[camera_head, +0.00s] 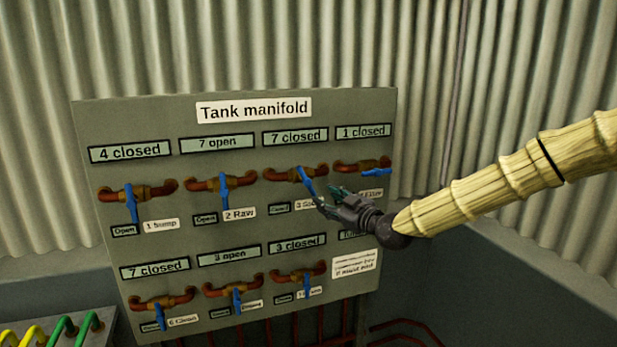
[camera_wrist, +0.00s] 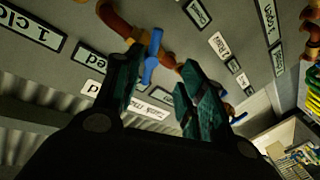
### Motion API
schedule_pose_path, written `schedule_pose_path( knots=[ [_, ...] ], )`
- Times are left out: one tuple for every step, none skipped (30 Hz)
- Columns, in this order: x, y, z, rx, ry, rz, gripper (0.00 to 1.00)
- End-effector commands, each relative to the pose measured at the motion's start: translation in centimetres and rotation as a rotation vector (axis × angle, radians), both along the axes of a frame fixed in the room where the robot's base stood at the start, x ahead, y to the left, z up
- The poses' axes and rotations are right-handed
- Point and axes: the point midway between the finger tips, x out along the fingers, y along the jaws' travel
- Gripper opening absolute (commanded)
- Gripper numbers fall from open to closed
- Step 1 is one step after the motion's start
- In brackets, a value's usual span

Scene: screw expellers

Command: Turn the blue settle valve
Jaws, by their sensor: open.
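The third valve in the top row has a blue lever (camera_head: 306,180) tilted down to the right on a rusty pipe; its label, starting with 3, is partly hidden by my gripper. The plate above it (camera_head: 295,136) reads "7 closed". My gripper (camera_head: 332,199) is open just right of and below this lever. In the wrist view a blue lever (camera_wrist: 152,57) shows beyond the tips of my open gripper (camera_wrist: 160,68), nearer the left finger. I cannot tell whether a finger touches it.
The grey "Tank manifold" panel (camera_head: 185,115) carries other blue-levered valves. The valve under "1 closed" (camera_head: 376,171) is close to my gripper, its lever roughly level. Yellow and green hoses (camera_head: 62,328) are at lower left. A corrugated wall (camera_head: 300,45) stands behind.

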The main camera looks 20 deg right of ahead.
Motion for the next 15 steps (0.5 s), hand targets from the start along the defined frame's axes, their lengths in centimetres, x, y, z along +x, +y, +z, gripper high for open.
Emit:
schedule_pose_path(
  knots=[
    [0.1, -0.3, 1.1, -0.004, -0.018, -0.002, 0.40],
    [0.2, -0.4, 1.4, -0.007, -0.025, -0.003, 0.40],
    [0.3, -0.5, 1.8, -0.009, -0.032, -0.002, 0.40],
    [0.3, -0.5, 1.9, -0.011, -0.034, -0.002, 0.40],
    [0.4, -0.5, 2.0, -0.011, -0.036, -0.003, 0.40],
    [0.6, -0.4, 2.0, -0.012, -0.036, -0.002, 0.40],
    [0.8, -0.4, 1.9, -0.012, -0.036, -0.002, 0.40],
    [1.0, -0.3, 1.9, -0.012, -0.035, -0.002, 0.40],
    [1.3, -0.2, 2.0, -0.012, -0.035, -0.002, 0.40],
    [1.5, -0.2, 2.0, -0.012, -0.035, -0.002, 0.40],
    [1.8, -0.1, 2.0, -0.013, -0.034, -0.003, 0.40],
    [2.1, 0.1, 1.9, -0.012, -0.034, -0.003, 0.40],
    [2.4, 0.2, 2.0, -0.011, -0.035, -0.002, 0.40],
    [2.7, 0.3, 1.9, -0.012, -0.034, -0.003, 0.40],
    [3.1, 0.4, 1.9, -0.012, -0.034, -0.003, 0.40]
  ],
)
